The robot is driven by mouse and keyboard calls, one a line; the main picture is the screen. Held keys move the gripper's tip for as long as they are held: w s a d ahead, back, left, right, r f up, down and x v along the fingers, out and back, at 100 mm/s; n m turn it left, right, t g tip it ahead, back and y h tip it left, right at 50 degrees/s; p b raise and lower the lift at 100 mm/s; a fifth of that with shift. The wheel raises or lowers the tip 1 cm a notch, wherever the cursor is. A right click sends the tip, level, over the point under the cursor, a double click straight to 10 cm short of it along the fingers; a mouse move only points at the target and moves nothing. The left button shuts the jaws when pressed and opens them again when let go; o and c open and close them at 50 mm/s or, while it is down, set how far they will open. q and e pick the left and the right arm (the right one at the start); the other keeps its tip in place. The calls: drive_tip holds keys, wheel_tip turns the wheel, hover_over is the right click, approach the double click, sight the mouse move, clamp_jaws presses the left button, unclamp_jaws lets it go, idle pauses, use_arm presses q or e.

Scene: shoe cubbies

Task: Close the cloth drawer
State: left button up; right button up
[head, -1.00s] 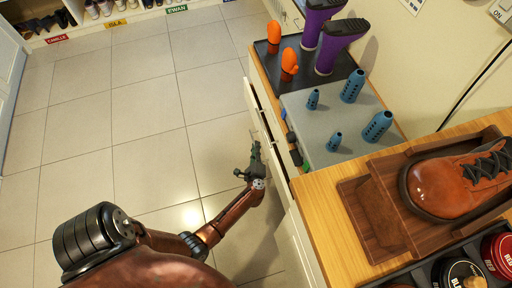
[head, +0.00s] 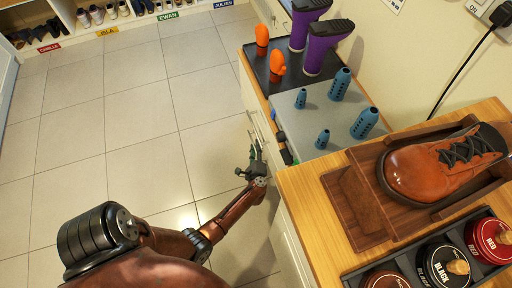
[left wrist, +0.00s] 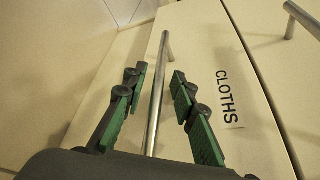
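The cloth drawer has a pale front with the label CLOTHS (left wrist: 229,95) in the left wrist view. Its straight metal bar handle (left wrist: 158,95) runs between my left gripper's fingers. My left gripper (left wrist: 156,76) is open, with one green-padded finger on each side of the handle. I cannot tell whether either finger touches it. In the head view my left gripper (head: 252,163) is at the cabinet's floor side, low beside the drawer fronts. How far the cloth drawer stands out is hard to tell there. My right gripper is not in view.
A second metal handle (left wrist: 301,18) is on the neighbouring front. Above, the counter (head: 310,200) holds a brown shoe (head: 440,165) in a wooden stand and polish tins (head: 445,265). Purple boots (head: 325,45) stand further back. The tiled floor (head: 90,140) at left is clear.

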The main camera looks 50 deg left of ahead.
use_arm(q)
drive_tip(key=shift+s+d, duration=0.15)
drive_tip(key=v, duration=0.7)
drive_tip(key=shift+d, duration=0.1)
idle(0.6)
